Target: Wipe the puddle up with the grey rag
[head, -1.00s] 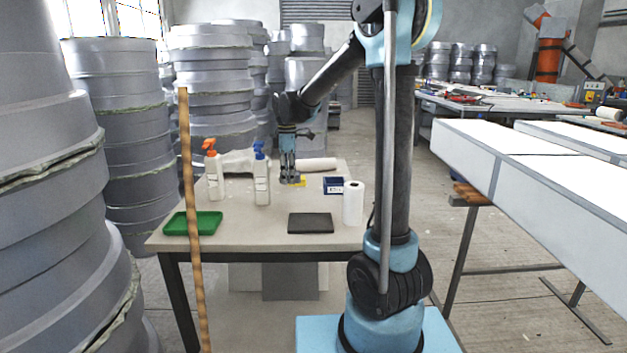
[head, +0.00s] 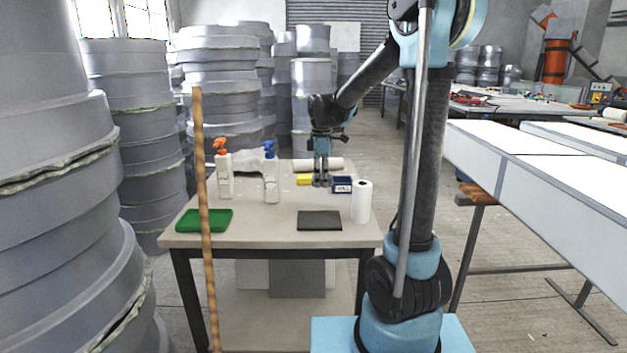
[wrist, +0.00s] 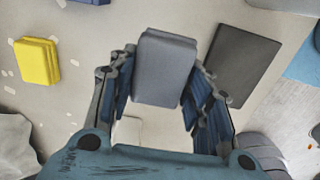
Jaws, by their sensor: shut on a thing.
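My gripper (head: 321,184) is over the back part of the table, between the yellow sponge and the blue box. In the wrist view my gripper (wrist: 160,85) is shut on the grey rag (wrist: 165,68), a folded block-shaped pad between the two fingers. The rag is too small to make out in the head view. Whether it touches the table top I cannot tell. I cannot make out a clear puddle; only small pale flecks show on the table at the left of the wrist view.
Around my gripper on the table (head: 270,238) are a yellow sponge (head: 304,179), blue box (head: 342,184), white paper roll (head: 361,203) and dark flat slab (head: 319,221). Two spray bottles (head: 271,177) and a green tray (head: 204,221) stand left. A wooden pole (head: 206,240) crosses in front.

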